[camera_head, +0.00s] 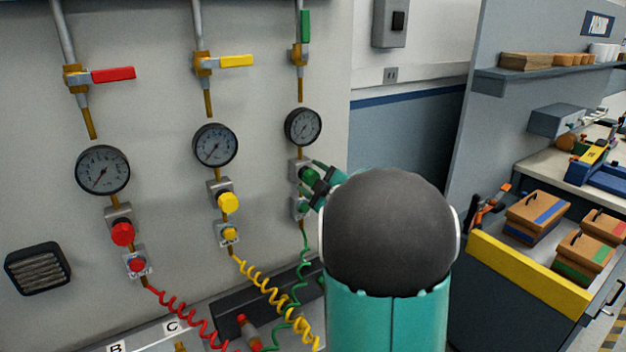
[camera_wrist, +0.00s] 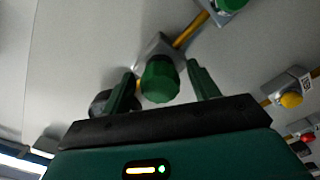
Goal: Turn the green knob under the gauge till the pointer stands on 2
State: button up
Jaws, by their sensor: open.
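The green knob (camera_head: 308,174) sits on a grey valve block on the wall panel, under the right-hand gauge (camera_head: 303,126). My gripper (camera_head: 318,182) is at the knob, and my arm partly hides that area. In the wrist view the knob (camera_wrist: 160,82) stands between the two spread fingers of my gripper (camera_wrist: 161,72), with space visible on both sides. The gauge shows as a dark disc (camera_wrist: 98,104) partly behind the left finger in the wrist view.
A green connector (camera_head: 302,207) sits below the knob, with a coiled green hose. To the left are a yellow knob (camera_head: 228,201) and a red knob (camera_head: 122,233) under their own gauges. A yellow-fronted drawer (camera_head: 527,272) with boxes stands open at right.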

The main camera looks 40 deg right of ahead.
jog(key=shift+c, duration=0.4)
jog(key=c, duration=0.9)
jog(key=shift+m, duration=0.5)
jog(key=m, duration=1.2)
jog(key=shift+f+m, duration=0.1)
jog(key=shift+m, duration=0.2)
